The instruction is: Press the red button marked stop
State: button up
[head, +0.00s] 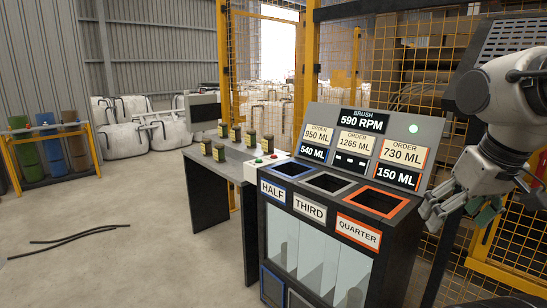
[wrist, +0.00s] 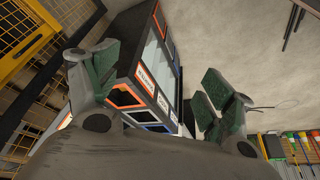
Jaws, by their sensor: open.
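A pale control box (head: 251,173) sits at the left end of the dark dispensing console, beside the bench. A small red button (head: 273,156) and a green button (head: 258,160) show on its top; their markings are too small to read. My gripper (head: 458,212) is at the right of the head view, right of the console and well apart from the buttons. In the wrist view my gripper (wrist: 160,82) is open and empty, its green-padded fingers wide apart, with the console behind them. I cannot make out the red button in the wrist view.
The console (head: 401,235) has HALF, THIRD and QUARTER openings and lit displays. Several dark jars (head: 219,153) stand on the bench (head: 205,170) left of it. Yellow mesh fencing (head: 262,60) stands behind. The floor (head: 120,235) at left is open apart from dark strips.

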grip_shut()
dwell(0.4)
dwell(1.1)
